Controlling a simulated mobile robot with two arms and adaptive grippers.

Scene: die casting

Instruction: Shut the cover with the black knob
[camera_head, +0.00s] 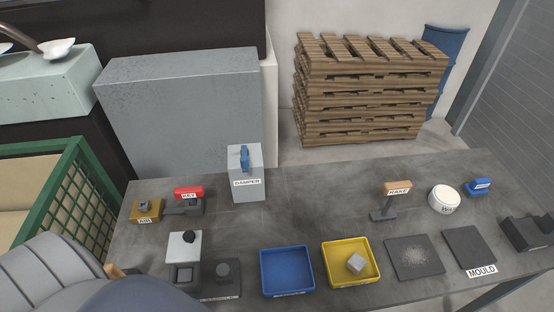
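A pale grey cover (179,251) with a black knob (190,237) is at the left front of the table. It appears raised, with its face towards me. Just below it, a dark box (172,286) shows an opening with a grey block (185,275) in it. A dark plate with a round dark knob (222,270) sits right beside the box. The hinge of the cover cannot be made out. Neither of my grippers shows.
The table's middle is clear. A green-framed bin (78,160) stands at left.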

